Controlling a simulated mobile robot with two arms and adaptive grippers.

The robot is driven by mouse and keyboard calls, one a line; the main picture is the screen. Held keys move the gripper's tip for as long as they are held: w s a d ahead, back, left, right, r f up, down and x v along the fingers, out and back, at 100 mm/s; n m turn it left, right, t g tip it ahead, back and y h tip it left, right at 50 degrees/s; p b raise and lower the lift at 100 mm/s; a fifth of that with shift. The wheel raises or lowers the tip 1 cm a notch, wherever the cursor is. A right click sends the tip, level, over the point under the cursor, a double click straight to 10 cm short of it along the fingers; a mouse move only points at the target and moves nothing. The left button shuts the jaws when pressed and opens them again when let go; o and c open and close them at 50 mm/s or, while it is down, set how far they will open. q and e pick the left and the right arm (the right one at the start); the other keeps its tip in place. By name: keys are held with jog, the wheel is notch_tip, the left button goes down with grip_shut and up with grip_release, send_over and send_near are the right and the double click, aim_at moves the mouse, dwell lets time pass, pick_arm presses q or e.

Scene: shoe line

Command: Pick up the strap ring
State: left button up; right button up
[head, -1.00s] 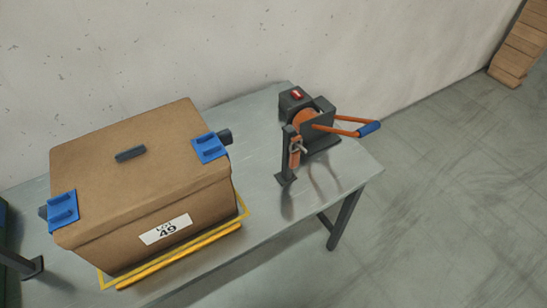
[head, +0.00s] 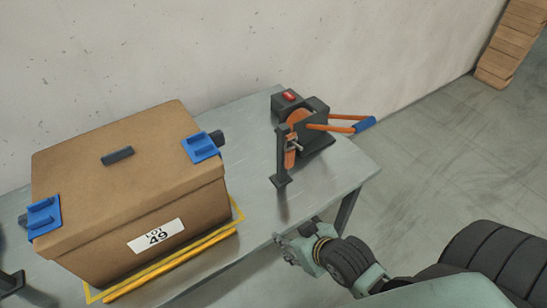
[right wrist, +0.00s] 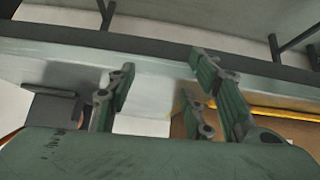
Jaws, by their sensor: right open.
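An orange strap piece (head: 290,157) hangs on a dark post at the front of the strapping device (head: 316,138), on the right part of the table. A small grey clamp or peg sits at its top; a separate strap ring cannot be made out clearly. My right gripper (head: 287,250) is at the table's front edge, nearer than the post and apart from the strap piece. In the right wrist view my right gripper (right wrist: 166,92) has its fingers spread with nothing between them. My left gripper is not in view.
A big brown box (head: 130,190) with blue clips and a LOT 49 label fills the left of the table (head: 250,150), by a yellow bar (head: 170,265). The device's orange lever (head: 340,122) with blue grip (head: 365,124) sticks out right. Bare table lies between box and post.

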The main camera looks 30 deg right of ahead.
aim_at(292, 158)
jog(key=w+d+r+t, duration=0.1)
jog(key=w, duration=0.1)
jog(key=w+d+r+t, duration=0.1)
jog(key=w+r+t, duration=0.1)
jog(key=w+d+r+t, duration=0.1)
jog(key=w, duration=0.1)
jog(key=shift+w+d+r+t+y, duration=0.1)
jog(key=shift+d+r+t+y, duration=0.15)
jog(key=shift+r+t+y, duration=0.05)
jog(key=w+d+r+t, duration=0.2)
jog(key=d+r+t, duration=0.3)
jog(key=r, duration=0.2)
jog(key=w+p, duration=0.1)
jog(key=w, duration=0.6)
jog(key=shift+w+a+p, duration=0.1)
jog(key=shift+p, duration=0.2)
jog(key=shift+w+f, duration=0.1)
jog(key=shift+w, duration=0.4)
grip_shut()
